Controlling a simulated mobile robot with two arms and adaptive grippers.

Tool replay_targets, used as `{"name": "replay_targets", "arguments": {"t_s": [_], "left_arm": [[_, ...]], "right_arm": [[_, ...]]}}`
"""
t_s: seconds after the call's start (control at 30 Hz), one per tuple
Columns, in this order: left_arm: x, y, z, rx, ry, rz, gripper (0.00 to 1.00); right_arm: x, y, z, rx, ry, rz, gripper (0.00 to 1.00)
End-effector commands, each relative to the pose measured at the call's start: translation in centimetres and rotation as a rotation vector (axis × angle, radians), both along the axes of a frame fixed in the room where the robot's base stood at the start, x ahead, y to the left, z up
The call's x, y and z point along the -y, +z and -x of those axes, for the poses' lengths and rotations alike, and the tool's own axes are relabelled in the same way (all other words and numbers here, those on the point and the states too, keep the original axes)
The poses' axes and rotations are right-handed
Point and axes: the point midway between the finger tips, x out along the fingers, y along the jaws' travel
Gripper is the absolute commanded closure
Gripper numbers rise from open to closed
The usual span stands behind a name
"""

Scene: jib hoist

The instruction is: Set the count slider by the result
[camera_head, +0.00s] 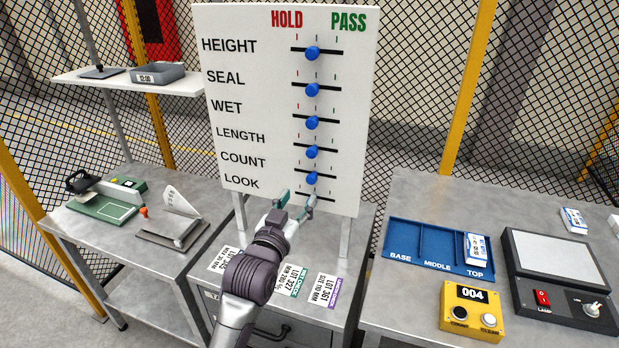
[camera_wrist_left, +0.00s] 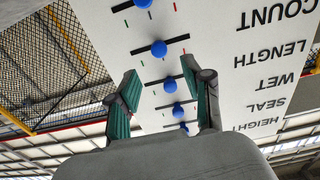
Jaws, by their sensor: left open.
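The white board (camera_head: 225,130) has labelled slider rows with red HOLD and green PASS headings. The count slider's blue knob (camera_head: 311,178) sits near the middle of its slot. In the left wrist view, where the board is upside down, the count knob (camera_wrist_left: 158,48) lies just beyond the fingertips. My left gripper (camera_head: 296,200) is open and empty in front of the lower board, below the count knob and over the look row. Its green-padded fingers (camera_wrist_left: 160,68) show apart in the wrist view. Contact with the board cannot be told. My right gripper is not in view.
A yellow counter (camera_head: 471,294) reads 004. A blue tray (camera_head: 408,247) holds a labelled packet (camera_head: 476,249) in TOP; BASE and MIDDLE look empty. A lamp box (camera_head: 560,255) stands right. Lot cards (camera_head: 325,288) lie below the board. A scale-like device (camera_head: 172,234) stands left.

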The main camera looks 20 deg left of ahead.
Motion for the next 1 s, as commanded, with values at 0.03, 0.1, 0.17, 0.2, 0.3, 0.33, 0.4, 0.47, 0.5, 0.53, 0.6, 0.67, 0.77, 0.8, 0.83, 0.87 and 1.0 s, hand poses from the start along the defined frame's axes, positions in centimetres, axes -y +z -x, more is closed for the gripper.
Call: {"name": "replay_targets", "arguments": {"t_s": [0.03,0.1,0.17,0.2,0.3,0.33,0.4,0.47,0.5,0.53,0.6,0.67,0.77,0.8,0.83,0.87,1.0], "left_arm": [[0.0,0.3,-1.3,-0.001,0.0,0.0,0.5],[0.1,0.4,-2.8,-0.001,0.0,0.0,0.5],[0.1,0.3,-4.0,-0.001,0.001,0.0,0.5],[0.1,0.3,-4.7,-0.002,0.001,0.0,0.5],[0.2,0.2,-6.2,-0.002,0.001,0.0,0.5],[0.2,0.2,-6.6,-0.002,0.001,0.0,0.5],[0.2,0.1,-7.3,-0.001,0.001,0.0,0.5],[0.3,0.1,-7.8,-0.001,0.001,0.0,0.5],[0.3,0.0,-8.0,-0.002,0.001,0.0,0.5],[0.3,0.0,-8.1,-0.003,0.001,0.0,0.5],[0.3,-0.1,-8.2,-0.002,0.001,0.0,0.5],[0.3,-0.1,-8.3,-0.002,0.001,0.0,0.5],[0.3,-0.1,-8.3,-0.002,0.001,0.0,0.5],[0.3,-0.1,-8.3,-0.002,0.001,0.0,0.5],[0.3,-0.1,-8.3,-0.002,0.001,0.0,0.5],[0.3,-0.1,-8.3,-0.002,0.001,0.0,0.52],[0.3,-0.1,-8.3,-0.002,0.001,0.0,0.75]], "right_arm": [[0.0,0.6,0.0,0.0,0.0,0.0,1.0],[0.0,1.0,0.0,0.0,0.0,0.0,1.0],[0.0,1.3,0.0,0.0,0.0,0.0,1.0],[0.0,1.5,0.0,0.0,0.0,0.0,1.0],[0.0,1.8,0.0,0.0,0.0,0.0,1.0],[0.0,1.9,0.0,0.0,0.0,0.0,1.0],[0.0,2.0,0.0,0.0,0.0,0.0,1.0],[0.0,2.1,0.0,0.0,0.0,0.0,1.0],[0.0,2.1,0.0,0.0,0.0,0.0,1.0],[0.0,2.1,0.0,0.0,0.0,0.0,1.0],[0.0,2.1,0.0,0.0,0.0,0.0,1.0],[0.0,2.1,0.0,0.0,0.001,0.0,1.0],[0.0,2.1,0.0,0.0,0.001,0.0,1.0],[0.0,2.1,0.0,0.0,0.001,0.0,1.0],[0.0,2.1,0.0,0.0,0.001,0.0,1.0],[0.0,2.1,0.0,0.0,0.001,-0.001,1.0],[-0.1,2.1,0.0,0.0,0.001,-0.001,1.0]]}}
